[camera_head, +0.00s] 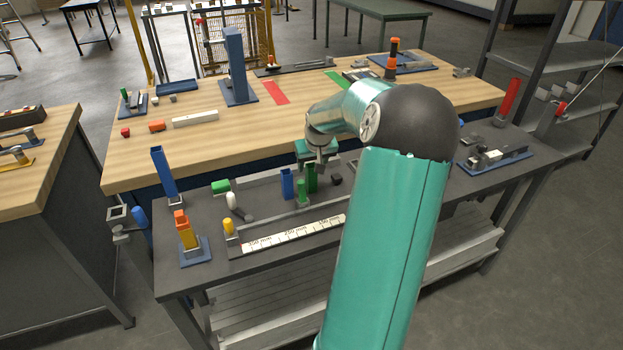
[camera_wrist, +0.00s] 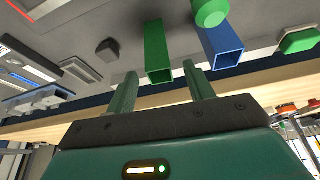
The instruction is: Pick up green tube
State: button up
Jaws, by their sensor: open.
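The green square tube (camera_head: 312,180) stands upright on the dark grey bench, directly below my gripper (camera_head: 318,158). In the wrist view the green tube (camera_wrist: 156,50) shows its open end between my two open fingertips (camera_wrist: 160,73). There is a visible gap on each side, and neither finger appears to touch it. How deep the tube sits between the fingers I cannot tell. A blue square tube (camera_head: 287,184) stands just left of it in the head view; it shows right of it in the wrist view (camera_wrist: 221,45).
A green cylinder (camera_head: 302,191) stands close in front of the tubes. A small dark block (camera_head: 336,179) lies to the right. A white ruler strip (camera_head: 295,232) lies along the front. A taller blue tube (camera_head: 163,172) stands at the left. The wooden table (camera_head: 215,133) is behind.

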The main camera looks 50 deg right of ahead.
jog(key=x, duration=0.4)
jog(key=shift+w+d+f, duration=0.1)
jog(key=shift+f, duration=0.05)
jog(key=c, duration=1.1)
notch_tip(320, 180, up, 10)
jog(key=shift+r, duration=0.1)
